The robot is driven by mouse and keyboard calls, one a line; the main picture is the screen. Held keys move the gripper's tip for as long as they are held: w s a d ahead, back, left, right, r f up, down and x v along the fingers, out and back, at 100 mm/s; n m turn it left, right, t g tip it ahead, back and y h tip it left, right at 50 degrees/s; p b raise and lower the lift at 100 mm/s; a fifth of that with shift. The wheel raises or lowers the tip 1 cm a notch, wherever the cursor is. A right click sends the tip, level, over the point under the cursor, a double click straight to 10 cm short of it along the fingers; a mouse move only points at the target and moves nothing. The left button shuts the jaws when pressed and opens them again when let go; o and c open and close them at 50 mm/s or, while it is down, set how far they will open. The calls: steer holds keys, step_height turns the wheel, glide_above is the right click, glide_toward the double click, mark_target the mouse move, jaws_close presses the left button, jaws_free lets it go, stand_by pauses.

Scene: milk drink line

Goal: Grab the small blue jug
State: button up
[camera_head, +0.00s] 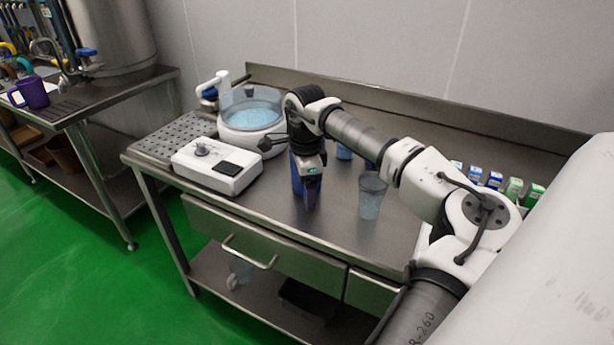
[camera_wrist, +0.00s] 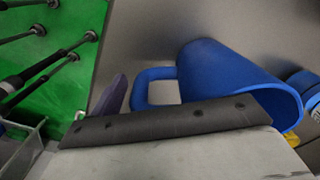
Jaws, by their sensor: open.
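The small blue jug (camera_head: 296,178) stands on the steel table in the head view, partly hidden behind my gripper (camera_head: 311,192). In the wrist view the jug (camera_wrist: 225,75) lies across the upper middle, with its loop handle (camera_wrist: 153,88) to the left and its rim to the right. A dark bar with bolts covers part of its lower side. My gripper is open and points down, close to the jug. I cannot tell whether it touches the jug. A dull purple shape (camera_wrist: 111,95) stands left of the handle; I cannot tell what it is.
A translucent blue cup (camera_head: 371,195) stands right of my gripper, and a smaller blue item (camera_head: 343,151) behind it. A white scale-like device (camera_head: 217,165) and a round basin (camera_head: 250,112) are to the left. Several small cartons (camera_head: 495,180) stand at the right.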

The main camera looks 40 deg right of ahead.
steer(key=c, duration=1.4)
steer(key=shift+r, duration=0.15)
steer(key=shift+r, duration=0.15)
steer(key=shift+c, duration=0.7)
step_height(320, 180, up, 19)
steer(key=b, duration=0.1)
steer(key=shift+r+b, duration=0.2)
steer(key=shift+b, duration=0.2)
stand_by(2.2)
